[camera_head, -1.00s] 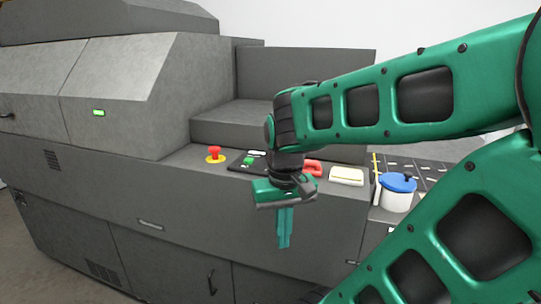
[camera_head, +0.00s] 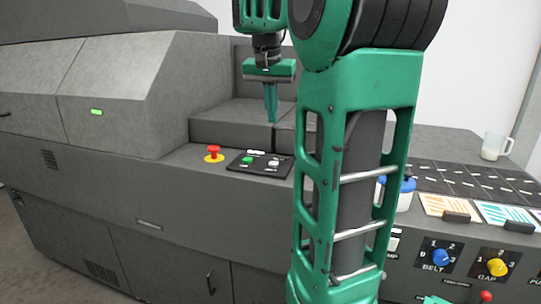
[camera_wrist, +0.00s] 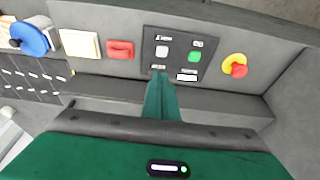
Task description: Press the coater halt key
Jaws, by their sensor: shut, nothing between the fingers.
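A black key panel (camera_head: 259,164) lies on the grey machine's ledge, with a green key (camera_head: 247,160) on its left and a white key (camera_head: 273,163) on its right. In the wrist view, the white key (camera_wrist: 162,51) and the green key (camera_wrist: 194,56) show reversed left to right, with small labels that I cannot read surely. Which one is the halt key I cannot tell. My gripper (camera_head: 271,118) points down, shut and empty, above the ledge. In the wrist view its fingertips (camera_wrist: 160,76) appear at the panel's near edge, apart from both keys.
A red mushroom button on a yellow base (camera_head: 213,154) stands left of the panel. In the wrist view, a red object (camera_wrist: 120,49), a cream block (camera_wrist: 80,43) and a blue-lidded pot (camera_wrist: 32,36) stand beside it. Blue and yellow knobs (camera_head: 497,267) are at the right.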

